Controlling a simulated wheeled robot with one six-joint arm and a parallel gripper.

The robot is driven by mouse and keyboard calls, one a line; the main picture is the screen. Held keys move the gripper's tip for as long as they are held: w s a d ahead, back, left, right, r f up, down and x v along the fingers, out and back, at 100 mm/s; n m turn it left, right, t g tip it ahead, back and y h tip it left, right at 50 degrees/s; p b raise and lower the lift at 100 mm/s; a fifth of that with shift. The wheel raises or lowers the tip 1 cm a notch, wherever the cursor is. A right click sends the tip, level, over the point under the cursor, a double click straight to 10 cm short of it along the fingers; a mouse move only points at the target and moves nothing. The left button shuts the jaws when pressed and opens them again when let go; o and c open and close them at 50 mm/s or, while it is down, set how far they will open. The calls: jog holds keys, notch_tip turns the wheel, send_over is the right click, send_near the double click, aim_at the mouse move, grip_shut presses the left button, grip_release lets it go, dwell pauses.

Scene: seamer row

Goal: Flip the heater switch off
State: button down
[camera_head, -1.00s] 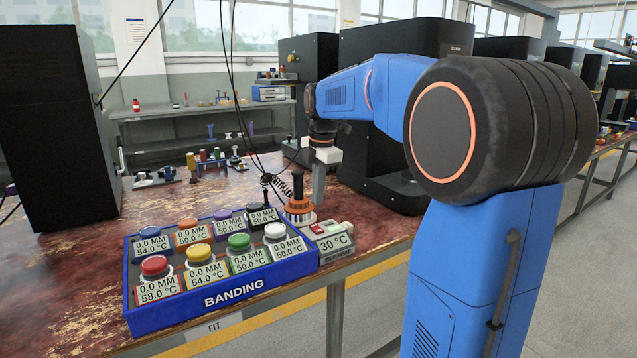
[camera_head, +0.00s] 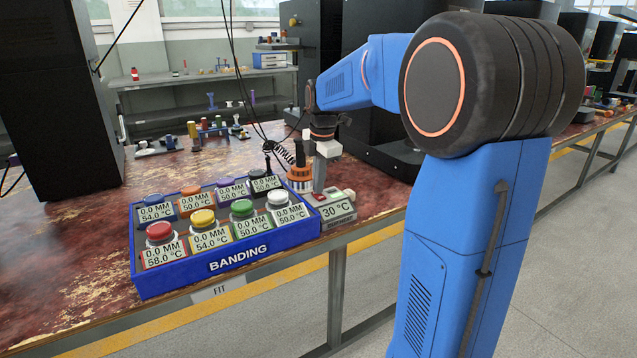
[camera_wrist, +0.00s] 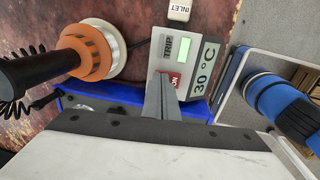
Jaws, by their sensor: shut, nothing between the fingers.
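The heater box (camera_head: 338,211) is a small grey unit at the right end of the blue BANDING tray, with a "30 °C" display. In the wrist view the heater box (camera_wrist: 196,55) shows a lit green window, a TRIP label and a red switch (camera_wrist: 174,79) with white lettering, partly hidden by my fingers. My gripper (camera_head: 319,189) is shut and empty, pointing down over the box. In the wrist view my gripper (camera_wrist: 161,90) has its fingertips at or just beside the red switch; I cannot tell whether they touch it.
An orange-and-black corded tool (camera_wrist: 88,52) stands close beside the box. The blue tray (camera_head: 238,265) holds several coloured-capped pots. A white INLET piece (camera_wrist: 179,10) adjoins the box. The table's front edge is close; bare tabletop (camera_head: 80,245) lies left of the tray.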

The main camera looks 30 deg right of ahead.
jog(key=shift+s+f, duration=0.1)
jog(key=shift+f, duration=0.1)
jog(key=shift+s+r, duration=0.1)
jog(key=shift+s, duration=0.55)
jog(key=shift+r, duration=0.15)
